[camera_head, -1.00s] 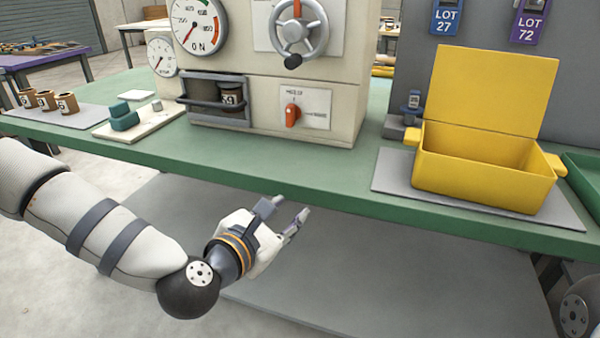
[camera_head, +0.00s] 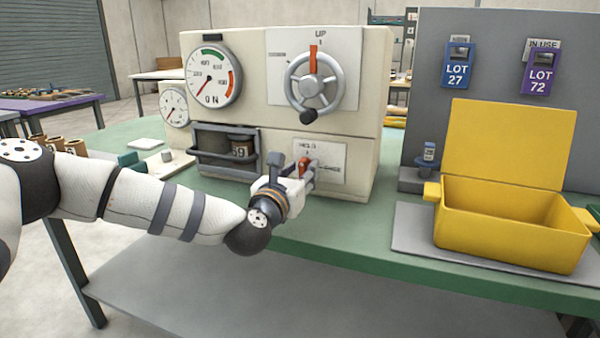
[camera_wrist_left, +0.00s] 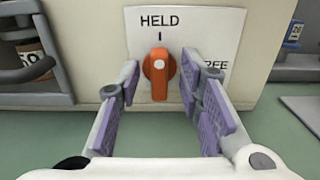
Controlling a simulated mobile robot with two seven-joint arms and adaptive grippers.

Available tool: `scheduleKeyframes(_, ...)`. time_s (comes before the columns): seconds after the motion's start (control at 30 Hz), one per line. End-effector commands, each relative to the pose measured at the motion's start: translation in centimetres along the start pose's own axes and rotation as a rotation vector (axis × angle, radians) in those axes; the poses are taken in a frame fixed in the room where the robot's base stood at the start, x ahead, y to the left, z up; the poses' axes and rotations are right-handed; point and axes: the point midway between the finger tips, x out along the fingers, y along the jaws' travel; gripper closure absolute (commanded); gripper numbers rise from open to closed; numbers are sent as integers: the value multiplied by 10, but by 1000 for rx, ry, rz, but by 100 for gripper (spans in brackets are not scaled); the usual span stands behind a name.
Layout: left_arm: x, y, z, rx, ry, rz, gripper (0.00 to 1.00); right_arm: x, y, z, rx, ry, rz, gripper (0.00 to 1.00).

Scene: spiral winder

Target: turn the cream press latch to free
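The cream press (camera_head: 280,122) stands on the green bench. Its orange latch knob (camera_wrist_left: 159,73) is on a white plate (camera_wrist_left: 215,40) low on the front, and it points up at HELD. The word FREE, to the right, is partly covered by a finger. In the head view the latch (camera_head: 305,166) is partly behind my left gripper (camera_head: 291,178). The left wrist view shows that gripper (camera_wrist_left: 165,85) open, its purple-padded fingers on either side of the knob, apart from it. My right gripper is not in view.
A handwheel (camera_head: 315,82) and a dial (camera_head: 213,76) are above the latch. A barred bay (camera_head: 225,150) with a labelled spool is to its left. An open yellow box (camera_head: 510,225) stands on a grey mat at right. LOT tags hang on the grey panel.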

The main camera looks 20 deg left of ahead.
Motion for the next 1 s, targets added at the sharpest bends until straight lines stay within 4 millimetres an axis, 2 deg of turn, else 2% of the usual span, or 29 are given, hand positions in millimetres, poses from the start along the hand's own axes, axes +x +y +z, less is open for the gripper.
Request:
scheduleKeyframes(0.17, 0, 0, 0, 0, 0, 0, 67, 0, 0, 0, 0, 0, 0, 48)
scheduleKeyframes(0.2, 0, 0, 0, 0, 0, 0, 71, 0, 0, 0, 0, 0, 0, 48)
scheduleKeyframes(0.33, 0, 0, 0, 0, 0, 0, 100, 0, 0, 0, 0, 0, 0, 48)
scheduleKeyframes(0.73, 0, 0, 0, 36, 0, 0, 100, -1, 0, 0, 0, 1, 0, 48)
scheduleKeyframes(1.0, 0, -1, 1, 205, 0, 1, 100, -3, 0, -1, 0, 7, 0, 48)
